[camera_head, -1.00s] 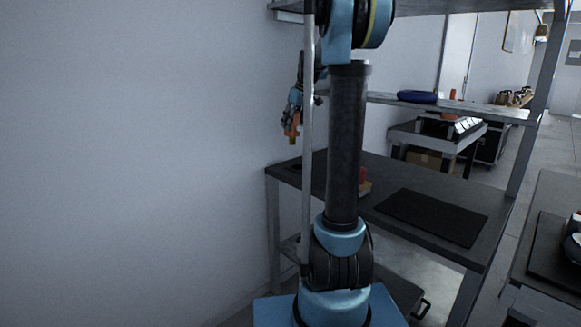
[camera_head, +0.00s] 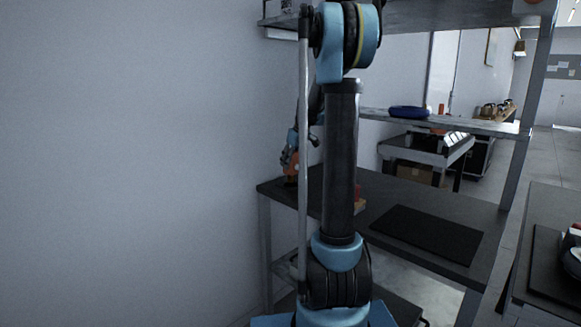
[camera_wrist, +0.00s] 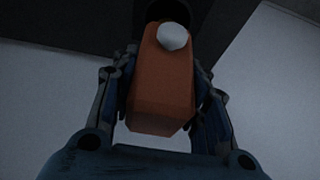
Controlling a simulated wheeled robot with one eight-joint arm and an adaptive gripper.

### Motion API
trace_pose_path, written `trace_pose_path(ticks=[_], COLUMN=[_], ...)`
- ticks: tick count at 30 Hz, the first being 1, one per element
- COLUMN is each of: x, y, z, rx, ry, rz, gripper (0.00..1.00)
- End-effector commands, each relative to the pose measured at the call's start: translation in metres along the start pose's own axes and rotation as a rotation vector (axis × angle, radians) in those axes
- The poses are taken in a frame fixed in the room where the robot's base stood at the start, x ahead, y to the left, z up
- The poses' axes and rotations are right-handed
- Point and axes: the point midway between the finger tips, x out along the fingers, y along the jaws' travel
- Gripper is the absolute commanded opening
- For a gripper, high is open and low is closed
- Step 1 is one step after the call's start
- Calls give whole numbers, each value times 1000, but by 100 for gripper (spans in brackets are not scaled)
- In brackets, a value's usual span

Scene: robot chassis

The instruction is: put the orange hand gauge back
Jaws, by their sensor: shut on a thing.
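The orange hand gauge (camera_wrist: 160,95) is held between the two fingers of my gripper (camera_wrist: 165,105) in the wrist view. It has a pale round spot near its far end, close to a dark round shape. In the head view the orange gauge (camera_head: 291,168) shows at the far left end of the dark bench top (camera_head: 400,190). My gripper (camera_head: 289,160) is shut on it from above. Whether the gauge touches the bench top is hard to tell. My arm and a thin upright post hide part of this area.
A black mat (camera_head: 428,234) lies on the right of the bench. A small red and tan item (camera_head: 359,198) sits beside my arm. A blue ring-shaped item (camera_head: 409,112) rests on the shelf above. A plain wall (camera_head: 130,160) closes the left side.

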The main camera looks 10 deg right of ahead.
Motion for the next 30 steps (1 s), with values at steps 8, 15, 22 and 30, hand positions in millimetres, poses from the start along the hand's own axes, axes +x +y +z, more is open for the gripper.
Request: trace_pose_path(ticks=[8,15,22,30], x=[13,14,14,6], y=[0,0,0,0], z=[5,6,6,6], rx=[0,0,1,1], ry=[0,0,0,0], rz=[0,0,0,1], gripper=[1,55,61,61])
